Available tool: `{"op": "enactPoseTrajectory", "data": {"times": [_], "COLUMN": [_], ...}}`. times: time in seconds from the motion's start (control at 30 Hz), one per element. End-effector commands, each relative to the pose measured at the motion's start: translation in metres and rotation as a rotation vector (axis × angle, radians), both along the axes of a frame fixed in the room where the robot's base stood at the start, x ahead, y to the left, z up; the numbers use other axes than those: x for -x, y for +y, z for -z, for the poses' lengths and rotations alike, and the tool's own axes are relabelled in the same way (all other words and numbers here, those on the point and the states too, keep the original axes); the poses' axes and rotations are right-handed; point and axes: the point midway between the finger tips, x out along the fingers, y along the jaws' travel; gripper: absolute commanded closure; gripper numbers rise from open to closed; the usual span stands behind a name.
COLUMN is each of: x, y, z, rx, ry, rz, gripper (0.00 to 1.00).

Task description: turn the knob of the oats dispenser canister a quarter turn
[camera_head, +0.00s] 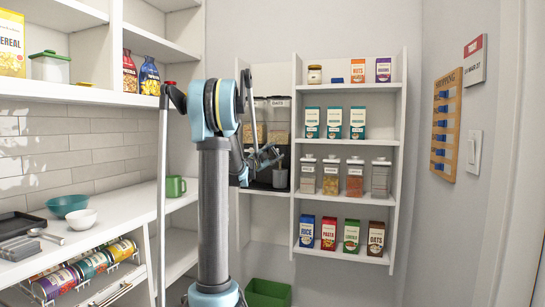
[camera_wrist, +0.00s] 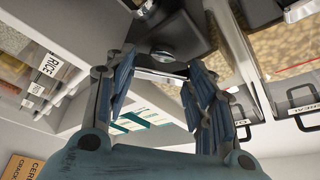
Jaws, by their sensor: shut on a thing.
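The oats dispenser canister (camera_head: 280,118) is a clear box of pale grain with a dark lid, on the right of a pair on the wall unit. In the wrist view a canister full of flakes (camera_wrist: 195,12) shows at the top, beside a dark dispenser body. My gripper (camera_head: 272,156) is in front of the dispenser's lower part. In the wrist view its two blue fingers (camera_wrist: 160,72) stand on either side of a small grey knob (camera_wrist: 166,55) and are shut on it. The knob's exact angle is hard to tell, and my arm hides part of the dispenser.
A second canister (camera_head: 259,122) stands just left. A grey cup (camera_head: 280,178) stands below the dispenser. To the right, shelves hold lidded jars (camera_head: 331,176) and boxes (camera_head: 307,231). A green mug (camera_head: 176,186) is on the left counter; a green bin (camera_head: 268,292) is on the floor.

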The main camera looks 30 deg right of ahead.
Motion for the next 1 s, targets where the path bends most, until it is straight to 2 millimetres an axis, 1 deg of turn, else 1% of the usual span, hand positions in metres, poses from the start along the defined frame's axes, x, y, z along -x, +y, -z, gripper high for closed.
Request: {"op": "enactPoseTrajectory", "data": {"times": [0.2,0.5,0.73,1.0], "x": [-0.0021,-0.0011,-0.0006,0.0000], "y": [0.0014,0.0009,0.0005,0.0002], "z": [-0.0007,-0.0013,-0.0010,-0.0005], "rx": [-0.134,-0.290,-0.370,-0.412], "ry": [-0.154,-0.339,-0.432,-0.482], "rz": [-0.004,-0.002,0.000,0.001], "gripper": [0.74,0.74,0.74,0.74]}}
